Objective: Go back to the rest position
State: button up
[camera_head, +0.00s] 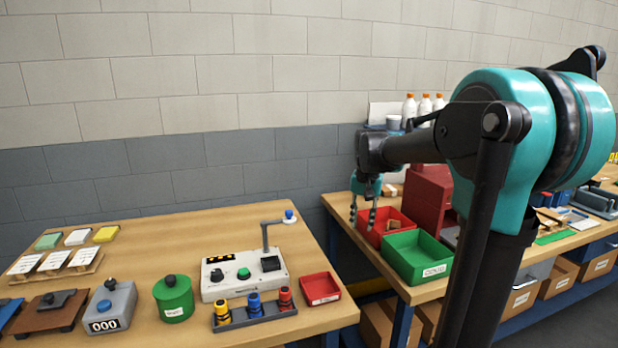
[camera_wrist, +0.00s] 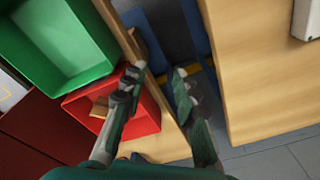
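My gripper (camera_head: 363,213) hangs pointing down at the left side of the right-hand table, by the red bin (camera_head: 378,240). In the wrist view my gripper (camera_wrist: 158,84) has its two fingers apart, with nothing between them. Below the gap are the edge of the right-hand table and the space between the two tables. One finger overlaps the red bin (camera_wrist: 147,125) in that view. Wooden pieces (camera_head: 393,225) lie in the red bin. My arm reaches across the right of the head view and hides part of the table behind it.
A green bin (camera_head: 425,266) stands in front of the red bin and looks empty in the wrist view. The left table (camera_head: 190,231) holds a control box (camera_head: 243,274), a small red tray (camera_head: 320,288), a green canister (camera_head: 173,298) and a counter (camera_head: 108,308). White bottles (camera_head: 409,108) stand behind my arm.

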jog(key=s+d+f+n+t, duration=0.2)
jog(key=s+d+f+n, duration=0.1)
jog(key=s+f, duration=1.5)
jog(key=s, duration=0.4)
jog(key=shift+s+f+n+t, duration=0.3)
jog(key=shift+s+f+t, duration=0.05)
jog(key=shift+t, duration=0.05)
jog(key=shift+d, duration=0.1)
